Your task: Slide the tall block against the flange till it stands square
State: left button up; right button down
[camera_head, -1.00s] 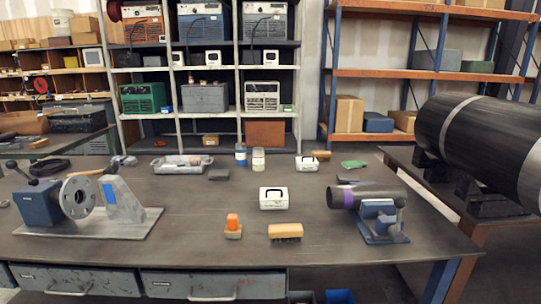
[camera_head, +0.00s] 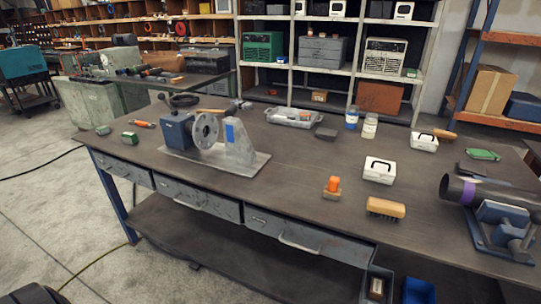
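The flange (camera_head: 206,131) is a grey disc with bolt holes, mounted upright on a blue block-shaped holder (camera_head: 176,131) on a pale base plate (camera_head: 185,157). A tall grey block (camera_head: 240,143) with a blue patch stands on the same plate, to the right of the flange. A gap shows between the block and the disc. I cannot tell from this angle whether the block stands square. Neither gripper is in view.
The pipe (camera_head: 492,194) with a purple band rests on a blue stand at the right. A brush (camera_head: 386,207), an orange-topped item (camera_head: 332,187) and white boxes (camera_head: 379,170) lie on the bench. The bench front left of the brush is mostly clear.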

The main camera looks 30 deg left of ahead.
aim_at(239, 148)
jog(key=i, duration=1.05)
jog(key=u, duration=1.3)
